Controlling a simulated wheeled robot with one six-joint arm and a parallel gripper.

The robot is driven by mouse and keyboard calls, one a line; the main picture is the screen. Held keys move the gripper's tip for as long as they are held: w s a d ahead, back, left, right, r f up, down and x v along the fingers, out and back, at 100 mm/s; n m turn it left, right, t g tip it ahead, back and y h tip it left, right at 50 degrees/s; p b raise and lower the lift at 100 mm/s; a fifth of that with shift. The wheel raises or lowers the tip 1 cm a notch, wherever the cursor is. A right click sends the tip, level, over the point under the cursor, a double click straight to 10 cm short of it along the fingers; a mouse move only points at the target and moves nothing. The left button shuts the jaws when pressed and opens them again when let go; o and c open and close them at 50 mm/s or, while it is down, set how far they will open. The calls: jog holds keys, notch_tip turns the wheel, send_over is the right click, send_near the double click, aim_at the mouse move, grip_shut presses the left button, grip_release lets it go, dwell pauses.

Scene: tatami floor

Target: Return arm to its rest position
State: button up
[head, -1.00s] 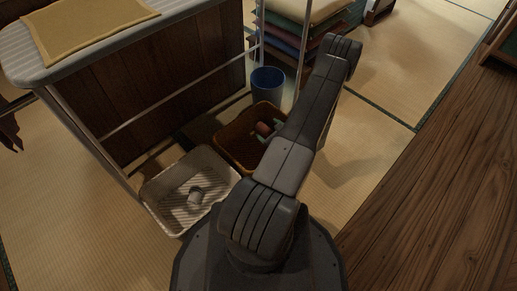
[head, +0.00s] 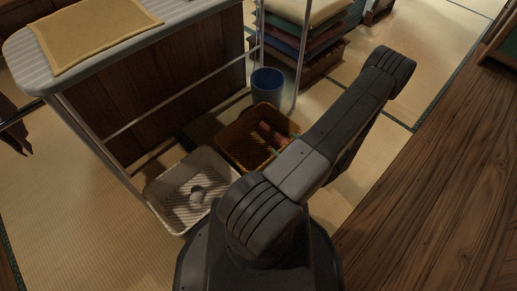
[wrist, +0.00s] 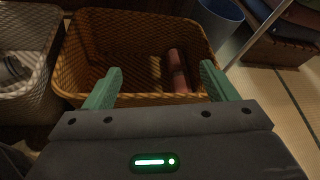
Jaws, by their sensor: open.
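My gripper (wrist: 158,88) shows in the wrist view with its two green fingers wide apart and nothing between them. It is over the near edge of the brown basket (wrist: 137,99).
A white basket (head: 158,203) with a small pale item (head: 196,196) stands left of the brown one. A blue bin (head: 267,83) stands behind. A counter (head: 110,95) is at left, a wooden surface (head: 440,190) at right. Tatami floor (head: 365,100) is open behind my arm.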

jog(key=b+x, duration=0.4)
jog(key=x, duration=1)
jog(key=shift+s+r+p, duration=0.1)
jog(key=shift+r+p, duration=1.05)
jog(key=shift+r, duration=1)
